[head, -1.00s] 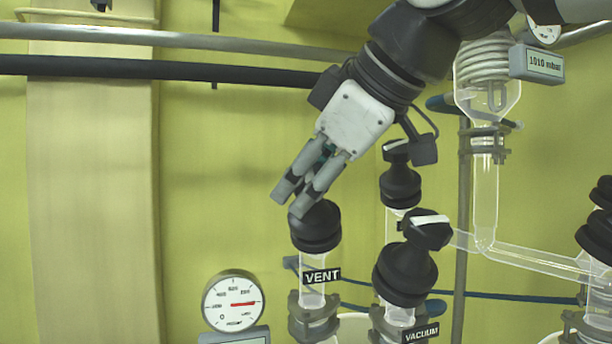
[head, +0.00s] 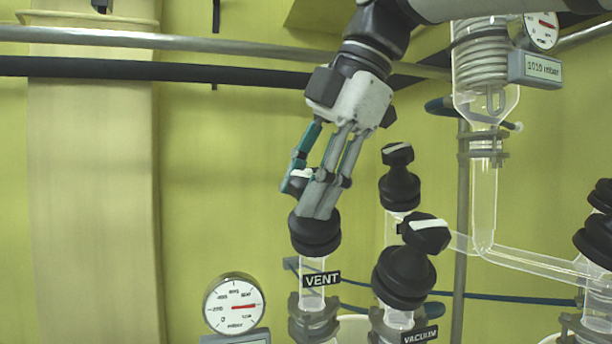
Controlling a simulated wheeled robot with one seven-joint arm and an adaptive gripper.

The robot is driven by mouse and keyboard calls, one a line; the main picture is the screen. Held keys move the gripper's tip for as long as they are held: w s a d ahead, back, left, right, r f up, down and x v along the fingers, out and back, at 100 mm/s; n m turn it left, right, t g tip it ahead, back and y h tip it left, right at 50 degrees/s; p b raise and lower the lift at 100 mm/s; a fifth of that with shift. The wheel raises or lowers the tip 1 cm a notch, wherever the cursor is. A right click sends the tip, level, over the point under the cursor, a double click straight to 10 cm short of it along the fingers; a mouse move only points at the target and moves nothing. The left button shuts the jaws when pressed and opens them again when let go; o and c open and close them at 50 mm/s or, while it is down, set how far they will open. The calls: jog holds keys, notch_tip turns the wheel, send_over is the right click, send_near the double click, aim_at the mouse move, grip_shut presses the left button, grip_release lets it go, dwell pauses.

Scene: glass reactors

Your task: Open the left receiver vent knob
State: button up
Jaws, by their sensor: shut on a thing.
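The vent knob (head: 315,233) is a black knob with a ribbed round base on a clear glass tube, above a black VENT label (head: 321,279). My gripper (head: 310,200) points down onto it from above, shut on its upper part. The grey fingers cover much of the knob's top; a bit of its white mark shows between them. How far the knob is turned cannot be made out.
The black vacuum knob (head: 405,274) stands close at the right, with another black knob (head: 399,188) behind it. A round gauge (head: 234,304) is at lower left. A glass condenser (head: 484,80) with a display (head: 536,67) is at upper right. Horizontal pipes (head: 150,67) cross behind my arm.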

jog(key=shift+d+n+g+h+p, duration=0.1)
jog(key=shift+n+g+h+p, duration=0.8)
jog(key=shift+n, duration=0.7)
jog(key=o, duration=1.2)
jog(key=shift+d+r, duration=0.1)
jog(key=shift+r, duration=0.4)
jog(key=shift+v, duration=0.85)
jog(key=d, duration=1.2)
jog(key=shift+s+d, duration=0.1)
jog(key=shift+s, duration=0.25)
